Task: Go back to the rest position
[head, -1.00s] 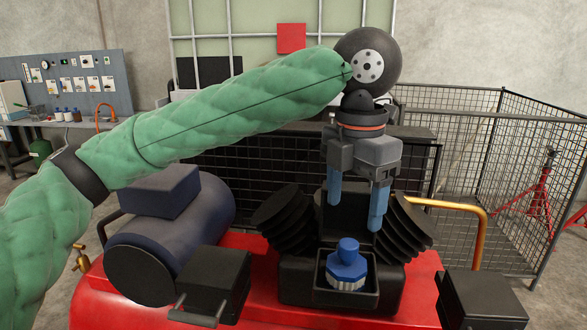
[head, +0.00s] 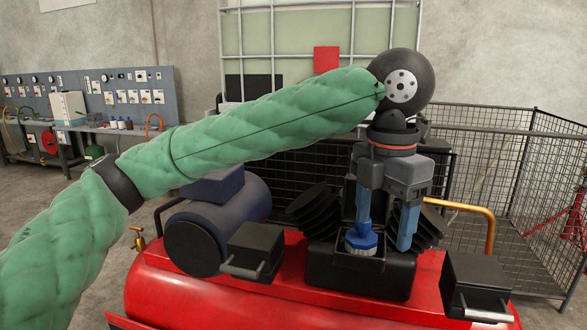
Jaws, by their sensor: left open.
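The blue flanged spool (head: 361,239) has a round knob on top and a pale ridged ring below. It stands upright in the black open box (head: 360,274) on the red machine. My left gripper (head: 384,236) points down with its two blue fingers spread and nothing between them. In the picture its left finger overlaps the top of the spool; I cannot tell whether they touch. The right finger hangs to the right of the spool. The green padded left arm comes in from the left. My right gripper is out of view.
The red machine (head: 190,289) carries a dark blue cylinder (head: 202,236), black finned blocks and black boxes with handles (head: 256,248). A brass pipe (head: 468,212) curves at the right. A wire mesh cage (head: 490,170) stands behind. A workbench with a panel (head: 105,95) is at the left.

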